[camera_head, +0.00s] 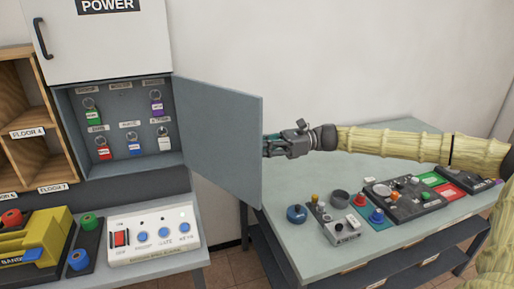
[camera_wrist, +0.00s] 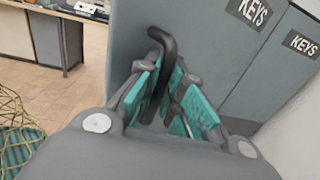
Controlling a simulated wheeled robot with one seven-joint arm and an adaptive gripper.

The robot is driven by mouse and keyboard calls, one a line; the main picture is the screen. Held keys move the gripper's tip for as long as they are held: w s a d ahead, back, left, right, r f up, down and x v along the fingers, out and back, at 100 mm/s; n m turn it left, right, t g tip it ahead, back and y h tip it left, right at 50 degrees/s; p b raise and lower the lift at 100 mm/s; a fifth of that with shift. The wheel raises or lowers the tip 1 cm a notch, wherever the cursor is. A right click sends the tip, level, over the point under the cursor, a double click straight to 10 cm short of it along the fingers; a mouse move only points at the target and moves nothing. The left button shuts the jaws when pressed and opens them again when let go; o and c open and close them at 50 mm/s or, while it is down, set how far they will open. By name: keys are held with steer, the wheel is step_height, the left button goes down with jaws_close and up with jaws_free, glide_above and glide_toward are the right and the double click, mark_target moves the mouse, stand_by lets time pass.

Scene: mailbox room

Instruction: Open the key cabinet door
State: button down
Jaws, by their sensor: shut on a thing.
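The key cabinet (camera_head: 125,172) is on the left in the head view. Its grey door (camera_head: 218,138) stands swung open to the right, showing keys with coloured tags (camera_head: 92,115) on hooks inside. My gripper (camera_head: 268,146) is at the door's free edge, on its far side. In the wrist view, a black curved handle (camera_wrist: 160,45) on the grey door (camera_wrist: 128,35) runs between the teal fingers of my gripper (camera_wrist: 165,105), which are shut on it. The handle is hidden behind the door in the head view.
A table with buttons and coloured boxes (camera_head: 385,205) stands below my arm. A white button panel (camera_head: 150,235) sits below the cabinet, wooden shelves (camera_head: 30,120) at its left. A white POWER cabinet (camera_head: 105,40) is above. The wall behind the door is clear.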

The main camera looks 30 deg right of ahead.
steer(key=shift+d+f, duration=0.1)
stand_by(0.3)
steer(key=c, duration=1.5)
jaws_free()
steer(key=shift+d, duration=0.1)
steer(key=d, duration=0.4)
steer(key=s+d, duration=0.1)
steer(key=d, duration=0.3)
steer(key=s+d, duration=0.1)
steer(key=d, duration=0.3)
steer(key=shift+s, duration=0.15)
steer(key=shift+a, duration=0.2)
